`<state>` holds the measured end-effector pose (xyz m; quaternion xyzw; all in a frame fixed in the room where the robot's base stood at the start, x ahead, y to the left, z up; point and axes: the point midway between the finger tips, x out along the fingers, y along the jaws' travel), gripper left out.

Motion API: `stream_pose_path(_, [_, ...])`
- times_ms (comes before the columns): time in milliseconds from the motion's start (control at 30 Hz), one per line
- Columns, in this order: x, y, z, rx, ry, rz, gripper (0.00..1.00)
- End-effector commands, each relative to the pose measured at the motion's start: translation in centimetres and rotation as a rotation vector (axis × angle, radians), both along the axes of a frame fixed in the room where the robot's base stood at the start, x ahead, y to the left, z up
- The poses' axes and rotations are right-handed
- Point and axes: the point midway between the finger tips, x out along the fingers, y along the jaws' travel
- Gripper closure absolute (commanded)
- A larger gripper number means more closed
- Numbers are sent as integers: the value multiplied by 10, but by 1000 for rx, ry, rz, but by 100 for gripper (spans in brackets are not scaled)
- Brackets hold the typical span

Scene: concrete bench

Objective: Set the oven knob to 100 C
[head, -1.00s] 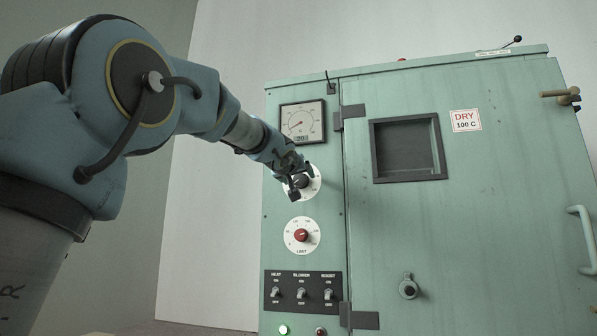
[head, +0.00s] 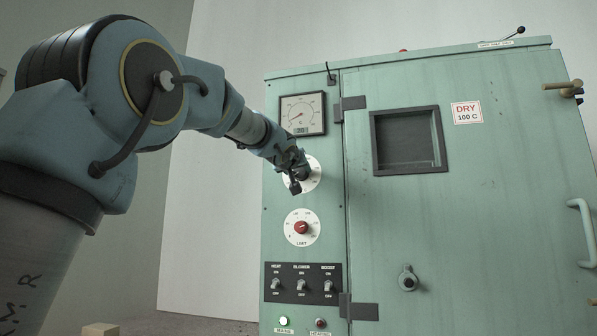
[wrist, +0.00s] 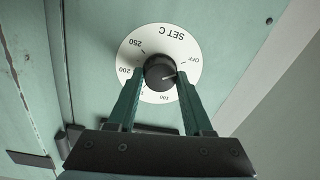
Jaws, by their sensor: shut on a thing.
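The oven knob (wrist: 158,71) is black and round, in the middle of a white "SET C" dial (wrist: 186,43), which appears upside down in the wrist view. My gripper (wrist: 160,78) is shut on the knob, one finger on each side. The knob's pale pointer line points right and slightly up in that view, between OFF and 100. The 50 region is partly hidden by the right finger. In the head view my gripper (head: 297,178) covers much of the upper dial (head: 315,181) on the green oven. A label (head: 467,113) on the door reads "DRY 100 C".
A red LIMIT knob (head: 301,227) sits just below on its own white dial. A black switch panel (head: 302,284) and a lit green lamp (head: 284,322) are lower. The door handle (head: 582,232) is far right.

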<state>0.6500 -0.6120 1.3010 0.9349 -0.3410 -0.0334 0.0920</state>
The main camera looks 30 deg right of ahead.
Motion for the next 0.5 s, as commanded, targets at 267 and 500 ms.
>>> stream_pose_path(267, [0, 0, 0, 1, 0, 1, 100])
stream_pose_path(500, [0, 0, -1, 29, -26, 1, 100])
